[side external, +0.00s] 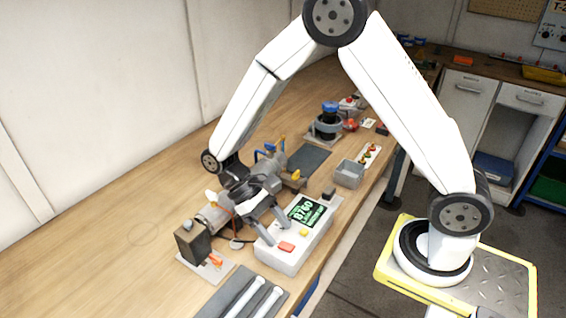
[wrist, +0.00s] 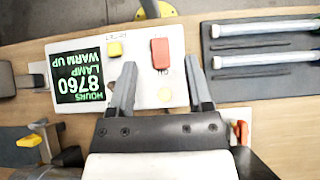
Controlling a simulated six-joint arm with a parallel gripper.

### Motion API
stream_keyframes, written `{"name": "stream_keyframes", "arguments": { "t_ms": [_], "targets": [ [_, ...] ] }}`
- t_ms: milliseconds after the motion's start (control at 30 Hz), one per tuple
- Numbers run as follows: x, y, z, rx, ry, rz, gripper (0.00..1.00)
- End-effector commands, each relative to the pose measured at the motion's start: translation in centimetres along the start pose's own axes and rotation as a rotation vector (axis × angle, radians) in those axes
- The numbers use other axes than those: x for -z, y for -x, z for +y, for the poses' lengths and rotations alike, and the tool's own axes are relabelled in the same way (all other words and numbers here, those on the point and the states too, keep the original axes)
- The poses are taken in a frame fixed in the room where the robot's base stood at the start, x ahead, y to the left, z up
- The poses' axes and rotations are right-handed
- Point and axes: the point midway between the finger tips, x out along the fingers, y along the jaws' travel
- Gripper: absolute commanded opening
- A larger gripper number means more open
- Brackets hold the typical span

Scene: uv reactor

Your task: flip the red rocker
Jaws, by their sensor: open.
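The red rocker (side external: 287,246) sits on top of a white control box (side external: 285,265), near the end away from its green display (side external: 306,211). In the wrist view the rocker (wrist: 160,50) shows between the tips of my fingers, a little beyond them. My gripper (wrist: 160,63) is open and empty, with one finger to each side of the rocker. In the side external view my gripper (side external: 275,232) points down over the box. I cannot tell whether the fingertips touch the box top. A yellow button (wrist: 115,48) sits beside the rocker, towards the display.
The display (wrist: 80,78) reads 8760 hours, lamp warm up. A dark mat (wrist: 262,50) with white tubes lies beside the box. A dark block (side external: 191,243) and a grey bin (side external: 349,173) stand nearby. Bare wooden bench (side external: 110,265) lies to the left.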

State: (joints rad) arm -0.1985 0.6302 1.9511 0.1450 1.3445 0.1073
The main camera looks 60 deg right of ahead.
Motion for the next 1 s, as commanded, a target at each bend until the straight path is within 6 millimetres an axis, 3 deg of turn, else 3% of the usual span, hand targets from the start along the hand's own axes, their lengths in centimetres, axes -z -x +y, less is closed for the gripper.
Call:
{"name": "stream_keyframes", "arguments": {
  "t_ms": [200,400,1000],
  "targets": [
    [0.1,3.0,0.0,0.001,0.0,0.003,0.65],
    [0.0,4.5,0.0,0.0,-0.001,0.002,0.65],
    [-0.1,4.7,0.4,0.004,-0.001,0.037,0.65]
  ]
}}
